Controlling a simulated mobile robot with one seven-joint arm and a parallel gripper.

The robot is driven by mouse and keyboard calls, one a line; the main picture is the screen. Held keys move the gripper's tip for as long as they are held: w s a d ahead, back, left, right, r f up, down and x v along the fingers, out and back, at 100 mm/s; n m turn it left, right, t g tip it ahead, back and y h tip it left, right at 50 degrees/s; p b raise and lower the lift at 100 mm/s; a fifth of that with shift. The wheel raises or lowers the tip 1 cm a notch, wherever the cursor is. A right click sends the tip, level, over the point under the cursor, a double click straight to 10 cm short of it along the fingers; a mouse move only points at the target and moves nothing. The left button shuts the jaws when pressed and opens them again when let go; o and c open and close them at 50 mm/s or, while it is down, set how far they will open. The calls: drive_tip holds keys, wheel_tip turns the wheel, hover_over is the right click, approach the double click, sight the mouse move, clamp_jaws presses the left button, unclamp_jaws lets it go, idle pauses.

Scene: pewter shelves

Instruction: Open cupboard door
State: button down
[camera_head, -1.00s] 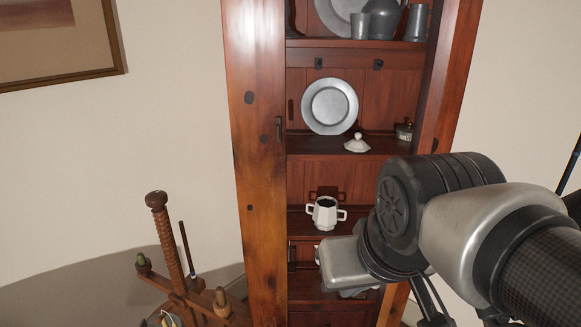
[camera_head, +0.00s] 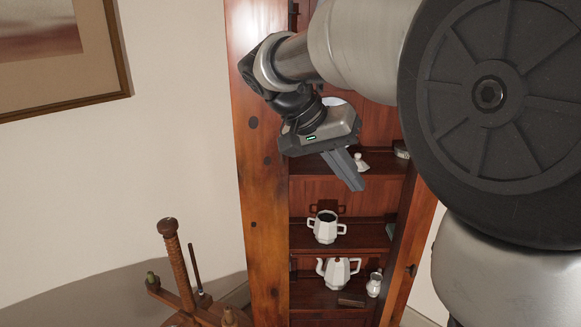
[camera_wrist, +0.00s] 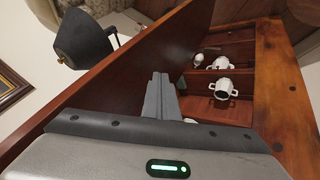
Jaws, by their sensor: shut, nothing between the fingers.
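The tall reddish wooden cupboard (camera_head: 264,205) stands with its shelves exposed in the head view. Its right wooden panel (camera_head: 408,262) has a small dark knob, and my arm covers the panel's upper part. My gripper (camera_head: 345,170) is shut and empty, its fingers pointing down and right in front of the middle shelves. It touches nothing that I can see. In the wrist view the shut fingers (camera_wrist: 160,95) lie between a long wooden panel (camera_wrist: 115,80) on the left and the shelves on the right. I cannot tell whether that panel is a door.
A white two-handled pot (camera_head: 326,227) stands on a shelf, with a white teapot (camera_head: 338,272) and small jug (camera_head: 374,284) below. A wooden screw stand (camera_head: 173,262) is at lower left. A framed picture (camera_head: 122,50) hangs on the left wall.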

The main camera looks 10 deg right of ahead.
drive_tip(key=d+f+b, duration=0.1)
drive_tip(key=d+f, duration=0.6)
drive_tip(key=d, duration=0.2)
drive_tip(key=shift+s+d+f, duration=0.2)
drive_tip(key=shift+s+f, duration=0.1)
drive_tip(key=shift+f, duration=0.1)
drive_tip(key=shift+d, duration=0.1)
